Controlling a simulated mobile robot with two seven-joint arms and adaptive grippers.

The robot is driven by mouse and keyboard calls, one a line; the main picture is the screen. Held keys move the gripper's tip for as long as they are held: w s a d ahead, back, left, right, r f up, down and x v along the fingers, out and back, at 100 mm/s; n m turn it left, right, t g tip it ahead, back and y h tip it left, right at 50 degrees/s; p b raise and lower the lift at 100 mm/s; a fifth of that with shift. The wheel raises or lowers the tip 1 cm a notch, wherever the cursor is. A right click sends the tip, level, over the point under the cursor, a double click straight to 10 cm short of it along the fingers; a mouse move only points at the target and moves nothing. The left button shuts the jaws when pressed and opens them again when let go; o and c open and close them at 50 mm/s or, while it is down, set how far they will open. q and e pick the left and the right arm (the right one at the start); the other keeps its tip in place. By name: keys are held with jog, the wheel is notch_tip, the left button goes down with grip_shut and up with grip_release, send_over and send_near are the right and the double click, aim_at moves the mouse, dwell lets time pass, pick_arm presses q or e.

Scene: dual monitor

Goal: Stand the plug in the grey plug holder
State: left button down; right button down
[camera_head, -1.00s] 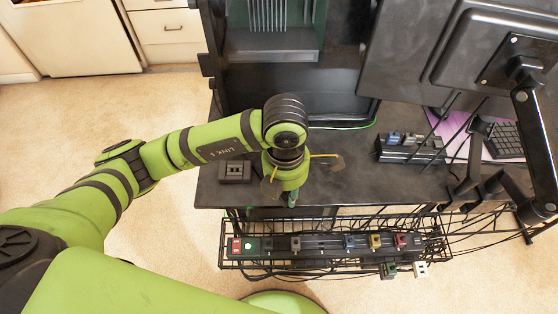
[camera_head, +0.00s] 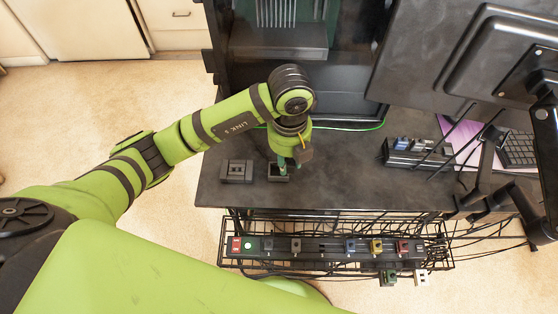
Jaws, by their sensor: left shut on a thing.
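My left gripper (camera_head: 291,162) points down over the front of the black desk and is shut on a small dark green thing, which I take to be the plug (camera_head: 283,163). It is mostly hidden by the gripper. Right below it is a small dark grey open box (camera_head: 279,177); I cannot tell whether the plug is inside it or just above it. A dark grey slotted block (camera_head: 236,172) sits on the desk to the left, apart from the gripper. Which of the two is the grey plug holder is not clear. My right gripper is out of view.
A wire basket (camera_head: 330,262) with a power strip (camera_head: 330,247) and several plugs hangs at the desk's front edge. A black socket block (camera_head: 412,155) and monitor arms stand at the right. The desk (camera_head: 350,180) between is clear.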

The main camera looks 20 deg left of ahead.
pick_arm(q)
jog(key=a+f, duration=0.1)
jog(key=f, duration=0.1)
jog(key=w+a+f+p, duration=0.1)
jog(key=f, duration=0.1)
jog(key=w+a+f, duration=0.1)
jog(key=shift+w+f, duration=0.15)
jog(key=shift+f, duration=0.45)
jog(key=shift+f, duration=0.2)
jog(key=c, duration=0.9)
grip_release()
jog(key=shift+r, duration=0.1)
jog(key=shift+c, duration=0.2)
